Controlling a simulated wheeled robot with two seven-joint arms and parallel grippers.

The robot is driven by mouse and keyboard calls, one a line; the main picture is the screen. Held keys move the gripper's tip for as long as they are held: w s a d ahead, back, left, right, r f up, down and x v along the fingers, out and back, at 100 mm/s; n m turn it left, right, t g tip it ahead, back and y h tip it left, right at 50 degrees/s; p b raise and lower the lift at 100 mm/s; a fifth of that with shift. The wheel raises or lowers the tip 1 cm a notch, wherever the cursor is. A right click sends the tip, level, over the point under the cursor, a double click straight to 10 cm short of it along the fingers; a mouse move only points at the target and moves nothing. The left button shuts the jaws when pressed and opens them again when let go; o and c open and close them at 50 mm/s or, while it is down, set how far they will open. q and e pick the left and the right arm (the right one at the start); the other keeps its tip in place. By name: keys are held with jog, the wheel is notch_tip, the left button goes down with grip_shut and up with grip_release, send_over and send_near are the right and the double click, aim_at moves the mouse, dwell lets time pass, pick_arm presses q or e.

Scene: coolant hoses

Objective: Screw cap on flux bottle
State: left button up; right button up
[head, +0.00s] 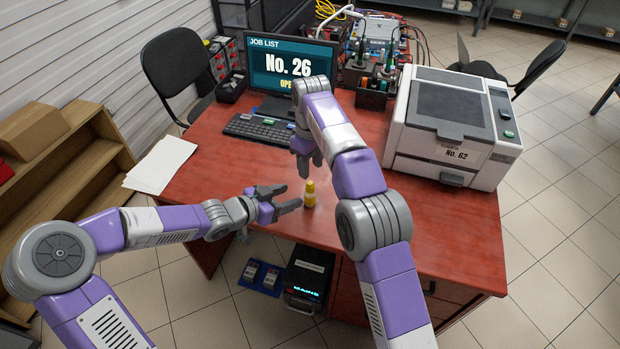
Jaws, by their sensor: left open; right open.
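A small yellow flux bottle (310,196) stands upright near the front edge of the desk (400,222). Its top looks yellow too; I cannot tell whether a separate cap sits on it. My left gripper (292,197) is open, low at the desk's front edge, with its fingers pointing right at the bottle's left side. I cannot tell whether they touch it. My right gripper (311,172) is open and points down above and just behind the bottle, with nothing visible in it.
A keyboard (258,130) and monitor (290,68) stand behind the grippers. A white printer (452,125) fills the right back of the desk. White papers (160,164) lie at the left. The desk's right front is clear.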

aim_at(307, 190)
jog(key=shift+r, duration=0.35)
jog(key=shift+s+r, duration=0.1)
jog(key=shift+s, duration=0.25)
pick_arm(q)
jog(key=shift+r+x, duration=0.1)
jog(key=shift+x, duration=1.7)
jog(key=shift+r+x, duration=0.15)
jog(key=shift+x, duration=1.65)
jog(key=shift+d, duration=0.1)
jog(key=shift+c, duration=0.5)
grip_shut()
jog(key=shift+f, duration=0.15)
pick_arm(e)
jog(key=o, duration=0.6)
jog(key=shift+c, duration=0.2)
pick_arm(q)
jog(key=shift+o, duration=0.3)
grip_release()
